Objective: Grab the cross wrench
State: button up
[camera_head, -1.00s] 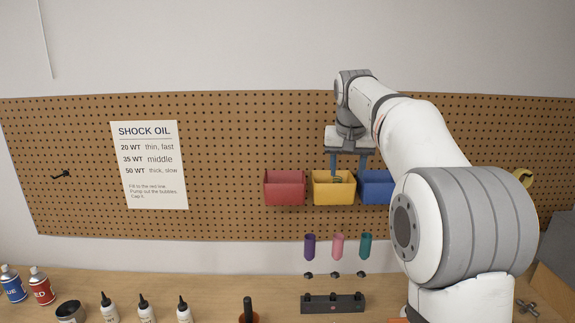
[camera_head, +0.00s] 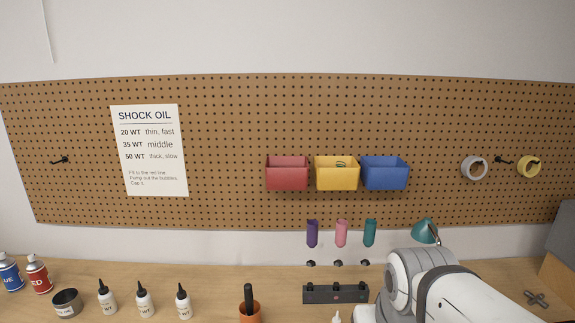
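The cross wrench (camera_head: 536,299) appears to be the dark grey cross-shaped tool lying flat on the bench at the far right, near the slanted panel. My arm is folded low at the lower right, left of the wrench. My gripper is out of the picture, so its fingers and anything in them are hidden.
On the pegboard (camera_head: 230,150) hang a red bin (camera_head: 287,175), a yellow bin (camera_head: 337,176) with something green inside, and a blue bin (camera_head: 385,175). A teal lamp-like shade (camera_head: 424,231) stands behind my arm. Bottles, cans and a black rack (camera_head: 335,293) line the bench (camera_head: 215,285).

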aim_at(540, 296)
jog(key=u, duration=0.05)
jog(key=k, duration=0.55)
jog(key=z, duration=2.2)
jog(key=k, duration=1)
jog(key=u, duration=0.6)
jog(key=i, duration=1)
jog(key=u, duration=0.05)
